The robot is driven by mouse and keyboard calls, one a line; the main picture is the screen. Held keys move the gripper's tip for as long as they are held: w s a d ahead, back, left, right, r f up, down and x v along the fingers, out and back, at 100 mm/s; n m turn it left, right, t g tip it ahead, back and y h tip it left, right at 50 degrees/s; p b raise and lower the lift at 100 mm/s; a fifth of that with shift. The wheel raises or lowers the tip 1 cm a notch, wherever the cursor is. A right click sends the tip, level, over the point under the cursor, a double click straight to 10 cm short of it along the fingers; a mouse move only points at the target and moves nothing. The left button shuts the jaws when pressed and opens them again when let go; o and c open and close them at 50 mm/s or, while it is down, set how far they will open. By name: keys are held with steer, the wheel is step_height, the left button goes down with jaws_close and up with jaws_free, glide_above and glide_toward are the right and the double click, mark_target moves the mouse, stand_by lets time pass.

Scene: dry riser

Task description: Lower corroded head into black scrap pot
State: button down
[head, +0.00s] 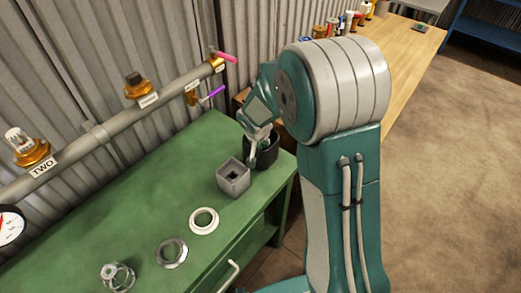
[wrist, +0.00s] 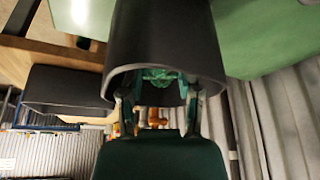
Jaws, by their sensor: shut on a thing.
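The black scrap pot (head: 268,152) stands on the green bench near its far right corner, partly hidden by my arm. In the wrist view the pot (wrist: 165,25) is large and close, with its open rim facing me. My gripper (wrist: 158,95) is shut on the corroded head (wrist: 158,77), a rough green piece seen between the fingers against the pot's mouth. In the head view my gripper (head: 254,152) is at the pot's near left rim; the head is hidden there. I cannot tell how deep the head is or whether it touches the pot.
A grey square block with a square hole (head: 233,178) stands close beside the pot. A white ring (head: 204,221), a grey ring (head: 172,252) and a metal caged part (head: 117,275) lie along the green bench (head: 130,215). A pipe with brass fittings (head: 125,110) runs behind.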

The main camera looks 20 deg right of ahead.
steer(key=shift+f, duration=1.6)
stand_by(1.3)
steer(key=shift+c, duration=1)
jaws_free()
steer(key=shift+r, duration=0.1)
steer(key=s+r+n, duration=0.1)
steer(key=s+r, duration=0.6)
steer(key=r, duration=0.3)
steer(key=s+r+n, duration=0.1)
steer(key=s+r, duration=0.6)
steer(key=r, duration=0.3)
steer(key=s+r+n+t+y, duration=0.1)
steer(key=s+r, duration=0.3)
steer(key=s, duration=0.9)
steer(key=shift+s+r+n+t+y, duration=0.15)
steer(key=shift+s+n+t+y, duration=0.2)
steer(key=shift+n, duration=0.55)
